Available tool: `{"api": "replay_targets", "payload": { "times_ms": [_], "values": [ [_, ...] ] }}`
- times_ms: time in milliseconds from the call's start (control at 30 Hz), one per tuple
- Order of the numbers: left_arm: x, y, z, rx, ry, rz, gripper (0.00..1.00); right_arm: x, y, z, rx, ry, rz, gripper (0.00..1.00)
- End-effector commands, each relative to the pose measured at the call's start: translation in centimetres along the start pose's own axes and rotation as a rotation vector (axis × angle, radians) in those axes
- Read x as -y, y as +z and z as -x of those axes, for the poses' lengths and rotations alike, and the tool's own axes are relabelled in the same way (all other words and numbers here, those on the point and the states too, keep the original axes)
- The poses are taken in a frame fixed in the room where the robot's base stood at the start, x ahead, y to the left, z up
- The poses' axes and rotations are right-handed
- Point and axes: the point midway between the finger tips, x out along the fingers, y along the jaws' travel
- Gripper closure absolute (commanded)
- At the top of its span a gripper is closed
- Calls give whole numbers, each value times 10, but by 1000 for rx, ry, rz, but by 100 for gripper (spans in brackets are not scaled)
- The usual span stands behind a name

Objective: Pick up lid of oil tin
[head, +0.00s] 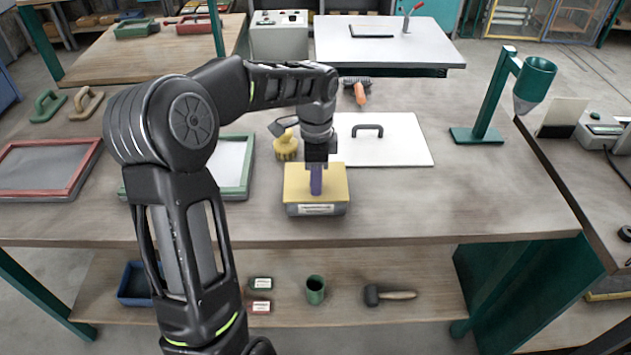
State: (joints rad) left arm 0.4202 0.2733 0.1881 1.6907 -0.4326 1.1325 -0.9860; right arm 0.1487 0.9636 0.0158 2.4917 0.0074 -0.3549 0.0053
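The oil tin (303,210) is a low grey box with a white label, standing near the front edge of the workbench. Its yellow lid (297,187) sits flat on top, with an upright purple handle (316,184) in the middle. My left gripper (318,164) points straight down over the lid, at the top of the handle. The fingers are dark and small here, so I cannot tell whether they are closed on the handle. My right gripper is out of view.
A white board with a black handle (399,149) lies behind right of the tin. A yellow brush-like item (287,150) stands close behind left. A green stand with a funnel (489,104) is at the right. The bench right of the tin is clear.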

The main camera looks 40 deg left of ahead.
Motion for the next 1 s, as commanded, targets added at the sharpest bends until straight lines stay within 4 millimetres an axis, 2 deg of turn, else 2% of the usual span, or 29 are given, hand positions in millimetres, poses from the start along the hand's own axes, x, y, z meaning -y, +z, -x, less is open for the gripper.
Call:
{"api": "replay_targets", "payload": {
  "times_ms": [33, 400, 800, 1000],
  "values": [
    [0, 0, 0, 0, 0, 0, 71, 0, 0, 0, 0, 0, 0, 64],
    [0, 0, 0, 0, 0, 0, 100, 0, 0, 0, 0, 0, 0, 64],
    [0, 0, 1, 0, 0, 0, 100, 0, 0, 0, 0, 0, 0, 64],
    [1, -1, 16, -1, -3, 1, 100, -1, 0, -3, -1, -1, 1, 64]
  ]
}}
